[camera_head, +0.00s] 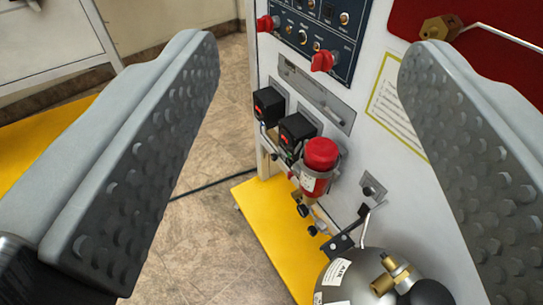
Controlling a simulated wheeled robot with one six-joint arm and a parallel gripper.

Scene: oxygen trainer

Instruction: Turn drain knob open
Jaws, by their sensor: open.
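My gripper (310,52) is open and empty, with one ridged grey finger at the left and one at the right. Between the fingers, farther off, is the upright trainer panel (365,90). A red-topped cylinder (321,153) is mounted low on it. Below the cylinder are small dark knobs, an upper one (303,210) and a lower one (313,230). Two red knobs, one at the left (267,23) and one at the right (322,61), sit on the dark control panel (308,30). No readable label shows which is the drain knob. No finger touches any of them.
Two black boxes with red displays, a left one (269,105) and a right one (296,131), are beside the red-topped cylinder. A grey tank (350,275) with a brass fitting stands at bottom right. The yellow base (265,215) borders open tiled floor at left.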

